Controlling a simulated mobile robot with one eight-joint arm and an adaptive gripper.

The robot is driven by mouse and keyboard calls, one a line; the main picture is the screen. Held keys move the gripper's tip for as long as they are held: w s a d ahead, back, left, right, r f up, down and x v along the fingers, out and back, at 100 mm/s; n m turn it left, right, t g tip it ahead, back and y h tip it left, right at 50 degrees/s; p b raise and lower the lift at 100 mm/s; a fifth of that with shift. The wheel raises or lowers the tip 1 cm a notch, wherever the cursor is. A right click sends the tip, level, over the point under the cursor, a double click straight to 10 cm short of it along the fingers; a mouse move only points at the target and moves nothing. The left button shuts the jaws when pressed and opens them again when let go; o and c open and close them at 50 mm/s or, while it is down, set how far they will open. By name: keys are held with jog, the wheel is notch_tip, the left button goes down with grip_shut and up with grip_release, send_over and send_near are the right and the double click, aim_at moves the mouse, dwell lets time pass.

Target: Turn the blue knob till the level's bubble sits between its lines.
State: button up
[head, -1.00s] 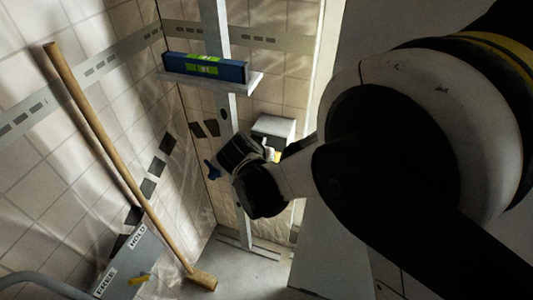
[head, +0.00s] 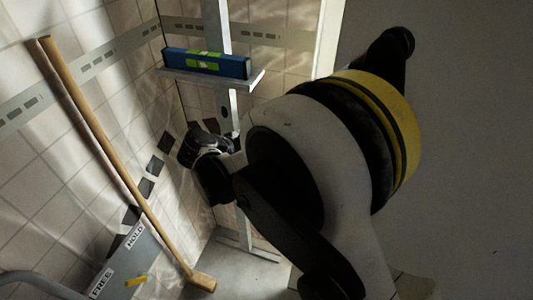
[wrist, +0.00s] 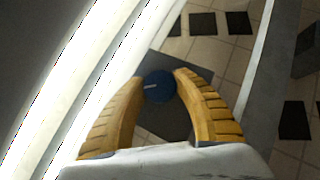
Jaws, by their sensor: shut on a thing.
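The blue level (head: 206,64) lies on a pale shelf (head: 250,80) on the upright post. Its green vial (head: 204,61) faces me, but the bubble and lines are too small to read. The round blue knob (wrist: 158,87), with a short white mark on its face, sits between the tips of my yellow fingers in the wrist view. My gripper (wrist: 161,77) is shut on it, with one finger on each side. In the head view my wrist (head: 205,155) is below the shelf, and the knob is hidden there.
A wooden pole (head: 110,150) leans along the tiled wall at the left. A grey box (head: 124,262) marked FREE and HOLD, with a yellow lever (head: 136,280), stands at the lower left. Grey floor shows at the post's foot.

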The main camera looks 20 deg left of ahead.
jog(key=shift+h, duration=0.3)
dwell(0.4)
jog(key=o, duration=1.3)
jog(key=shift+c, duration=0.2)
jog(key=shift+s, duration=0.1)
jog(key=v, duration=1.2)
